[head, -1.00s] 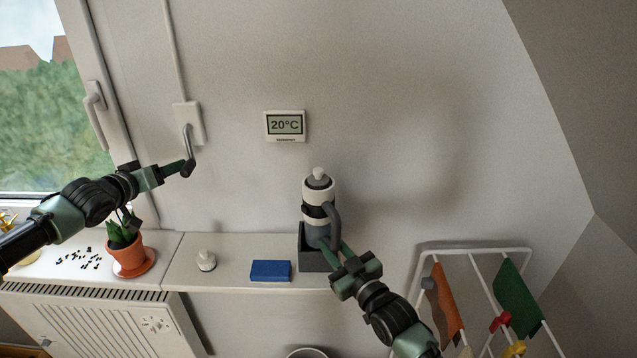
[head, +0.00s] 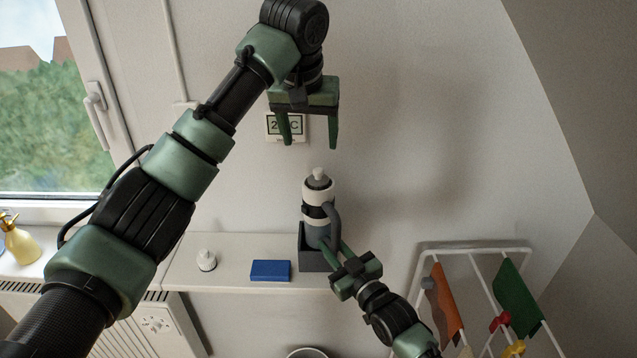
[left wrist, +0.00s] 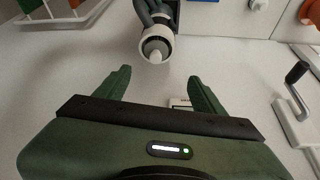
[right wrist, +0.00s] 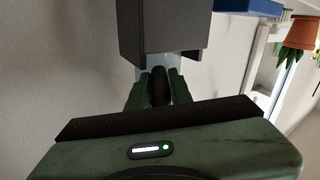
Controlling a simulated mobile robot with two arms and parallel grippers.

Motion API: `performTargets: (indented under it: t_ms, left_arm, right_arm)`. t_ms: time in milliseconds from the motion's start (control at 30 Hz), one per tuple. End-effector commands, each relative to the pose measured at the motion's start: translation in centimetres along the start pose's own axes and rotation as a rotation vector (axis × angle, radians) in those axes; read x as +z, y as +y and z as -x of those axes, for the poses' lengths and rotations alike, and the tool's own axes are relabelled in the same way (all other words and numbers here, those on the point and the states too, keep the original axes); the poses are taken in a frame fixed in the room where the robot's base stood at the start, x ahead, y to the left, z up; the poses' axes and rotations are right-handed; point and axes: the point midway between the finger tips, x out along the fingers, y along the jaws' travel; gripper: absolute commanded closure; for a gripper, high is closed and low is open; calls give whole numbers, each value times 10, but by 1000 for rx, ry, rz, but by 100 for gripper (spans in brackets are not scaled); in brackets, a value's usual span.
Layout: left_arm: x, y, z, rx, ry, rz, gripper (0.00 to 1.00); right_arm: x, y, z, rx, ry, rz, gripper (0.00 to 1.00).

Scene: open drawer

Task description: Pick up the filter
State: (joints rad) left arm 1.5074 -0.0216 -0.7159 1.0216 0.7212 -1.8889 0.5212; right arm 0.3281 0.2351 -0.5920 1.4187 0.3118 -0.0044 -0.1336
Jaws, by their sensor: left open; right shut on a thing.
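A grey cylinder with white bands and a pale knob on top (head: 318,190) stands upright in a dark grey box-like holder (head: 310,260) at the shelf's right end. I cannot tell whether the filter is this cylinder or a part of it. My right gripper (head: 334,244) is shut on its dark side handle (right wrist: 160,85), low down. My left gripper (head: 311,145) is open and empty, pointing down above the knob and apart from it. In the left wrist view the cylinder's top (left wrist: 155,48) shows just beyond the open fingers.
The shelf (head: 225,279) bears a small white knobbed object (head: 206,260) and a blue block (head: 270,270). A thermostat (head: 270,135) on the wall is partly behind my left gripper. A drying rack (head: 470,247) stands at the right. A wall crank shows in the left wrist view (left wrist: 298,74).

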Motion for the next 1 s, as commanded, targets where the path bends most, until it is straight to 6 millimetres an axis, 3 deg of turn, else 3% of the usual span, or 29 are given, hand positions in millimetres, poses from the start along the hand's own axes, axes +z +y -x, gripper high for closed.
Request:
performTargets:
  t_ms: [300,567,833,1000]
  left_arm:
    - [3,3,-48,1,-14,0,31]
    - [3,4,-70,2,-12,-1,31]
    - [2,9,-108,1,-12,-1,31]
    - [2,9,-115,2,-10,-2,31]
  right_arm:
    - [-1,0,0,1,2,1,100]
    - [-1,0,0,0,2,1,100]
    - [-1,0,0,0,3,1,100]
    - [-1,0,0,0,3,1,100]
